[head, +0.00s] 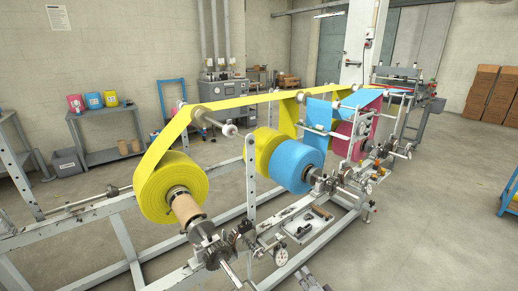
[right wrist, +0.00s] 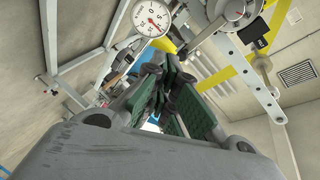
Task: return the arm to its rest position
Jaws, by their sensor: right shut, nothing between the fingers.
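My right gripper (head: 309,281) shows only in part at the bottom edge of the head view, low in front of the machine frame. In the right wrist view its green-padded fingers (right wrist: 172,85) are closed together with nothing between them. My left gripper is in neither view. The flow-wrap machine carries a yellow roll (head: 172,187) at the near left and a blue roll (head: 297,166) further right. A yellow web (head: 250,101) runs along the top. A dial gauge (head: 281,255) sits on the frame near the gripper; a dial (right wrist: 151,17) also shows in the wrist view.
The machine's grey rails (head: 84,218) and a metal post (head: 250,180) stand close by. A small tray with tools (head: 304,229) lies on the frame. Open floor (head: 440,230) lies to the right.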

